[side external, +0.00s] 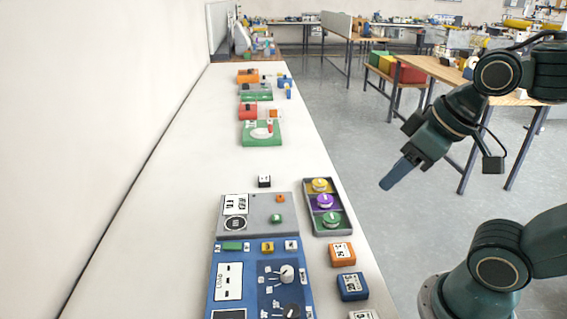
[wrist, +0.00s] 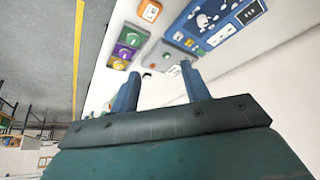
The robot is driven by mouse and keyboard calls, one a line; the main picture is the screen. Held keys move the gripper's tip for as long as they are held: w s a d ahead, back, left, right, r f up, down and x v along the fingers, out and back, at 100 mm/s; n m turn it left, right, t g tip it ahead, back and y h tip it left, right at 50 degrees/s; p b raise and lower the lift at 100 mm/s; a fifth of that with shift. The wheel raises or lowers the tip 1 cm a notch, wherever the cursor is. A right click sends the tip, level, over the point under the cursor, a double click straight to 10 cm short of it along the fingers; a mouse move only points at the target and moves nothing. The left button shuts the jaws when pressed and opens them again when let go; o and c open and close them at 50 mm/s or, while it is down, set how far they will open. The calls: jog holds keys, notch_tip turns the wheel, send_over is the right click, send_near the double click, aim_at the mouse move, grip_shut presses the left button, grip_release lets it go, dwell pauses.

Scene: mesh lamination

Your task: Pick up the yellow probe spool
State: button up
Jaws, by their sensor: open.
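The yellow probe spool (side external: 320,185) sits in the far compartment of a dark grey tray (side external: 308,210) near the table's right edge. A purple spool (side external: 324,201) and a green spool (side external: 331,219) sit in the same tray, nearer. In the wrist view the yellow spool (wrist: 119,64) is at the tray's lower end, with purple (wrist: 129,37) above it. My gripper (side external: 386,186) hangs in the air right of the table, apart from the tray. In the wrist view its two blue fingers (wrist: 160,85) are spread and nothing is between them.
A blue and grey panel (side external: 247,258) with knobs lies left of the tray. Orange (side external: 342,253) and blue (side external: 352,287) blocks lie nearer along the edge. A green base (side external: 262,133) and other parts stand farther back. The white table's left side is clear.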

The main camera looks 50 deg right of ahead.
aim_at(320, 182)
jog(key=w+d+f+n+y, duration=0.1)
jog(key=w+d+f+n, duration=0.2)
jog(key=w, duration=0.8)
jog(key=w+d+f+t+y, duration=0.1)
jog(key=w+d+f, duration=0.2)
jog(key=d+f, duration=0.1)
jog(key=w+d+f+t+y, duration=0.1)
jog(key=w+d+f, duration=0.2)
jog(key=f, duration=0.2)
jog(key=w+d+f+n+t+y, duration=0.1)
jog(key=w+d+f, duration=0.2)
jog(key=d+f, duration=0.1)
jog(key=shift+w+d+f+t, duration=0.2)
jog(key=shift+w+d+t, duration=0.1)
jog(key=shift+w, duration=0.1)
jog(key=d+f+t, duration=0.1)
jog(key=d+f, duration=0.1)
jog(key=d+f+m+t+h, duration=0.1)
jog(key=d, duration=0.2)
jog(key=d+f+m, duration=0.1)
jog(key=d+f, duration=0.1)
jog(key=d, duration=0.1)
jog(key=shift+s+d+f+t+h, duration=0.2)
jog(key=shift+f+t+h, duration=0.1)
jog(key=shift+f+t, duration=0.1)
jog(key=shift+w+a+f, duration=0.15)
jog(key=shift+w+f, duration=0.1)
jog(key=shift+w, duration=0.35)
jog(key=shift+w, duration=0.1)
jog(key=shift+x, duration=3)
